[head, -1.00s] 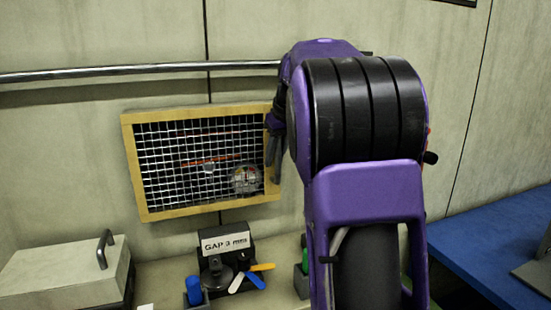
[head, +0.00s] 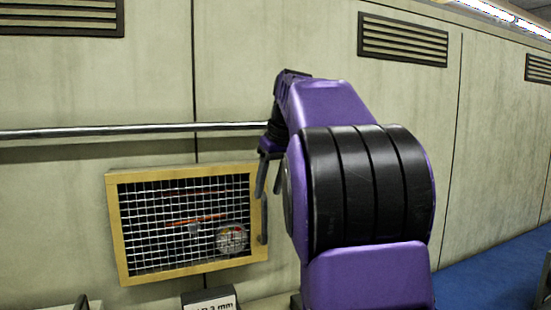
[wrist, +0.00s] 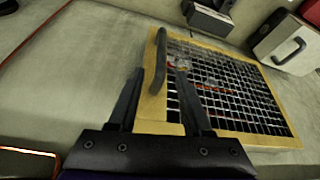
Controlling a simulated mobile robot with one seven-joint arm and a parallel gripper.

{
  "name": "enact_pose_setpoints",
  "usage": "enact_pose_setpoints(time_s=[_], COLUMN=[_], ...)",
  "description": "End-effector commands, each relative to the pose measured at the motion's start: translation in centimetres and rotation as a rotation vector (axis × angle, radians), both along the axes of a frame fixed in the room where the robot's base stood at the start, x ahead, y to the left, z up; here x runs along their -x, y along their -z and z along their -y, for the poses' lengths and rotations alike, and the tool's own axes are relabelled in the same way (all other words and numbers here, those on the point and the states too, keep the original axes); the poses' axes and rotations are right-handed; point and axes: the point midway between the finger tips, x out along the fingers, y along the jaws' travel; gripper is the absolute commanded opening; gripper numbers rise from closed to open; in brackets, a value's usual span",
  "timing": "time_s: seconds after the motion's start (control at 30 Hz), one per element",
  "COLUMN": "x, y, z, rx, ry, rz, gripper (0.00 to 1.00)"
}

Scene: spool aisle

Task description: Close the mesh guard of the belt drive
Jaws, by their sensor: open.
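The mesh guard (head: 118,232) is a yellow-framed panel of wire mesh on the wall, left of my arm in the head view. A dark upright bar handle (head: 264,220) is at its right edge. The guard also fills the right half of the wrist view (wrist: 232,139), with its handle (wrist: 160,62) near the fingertips. My gripper (head: 268,176) is open and empty beside the guard's upper right corner. In the wrist view its fingers (wrist: 160,74) point toward the handle end of the frame. I cannot tell how far the guard stands from its housing.
A metal rail (head: 100,131) runs along the wall above the guard. A pale box with a handle (wrist: 285,43) shows at the upper right of the wrist view. Belt parts (head: 230,238) show behind the mesh.

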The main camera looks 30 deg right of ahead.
Motion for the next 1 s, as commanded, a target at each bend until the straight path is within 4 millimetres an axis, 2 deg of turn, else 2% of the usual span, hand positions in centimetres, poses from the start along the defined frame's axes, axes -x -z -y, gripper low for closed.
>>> enact_pose_setpoints(time_s=[0.03,0.2,0.4,0.6,1.0], x=[0.4,1.9,2.8,3.2,3.1], y=[-1.3,-4.7,-7.0,-7.6,-7.5], z=[0.1,0.2,0.2,0.2,0.2], rx=[0.001,0.001,-0.002,-0.002,-0.002], ry=[0.001,-0.001,-0.002,-0.002,-0.002], rz=[0.005,0.005,0.003,0.001,0.001], gripper=[0.5,0.5,0.5,0.5,0.5])
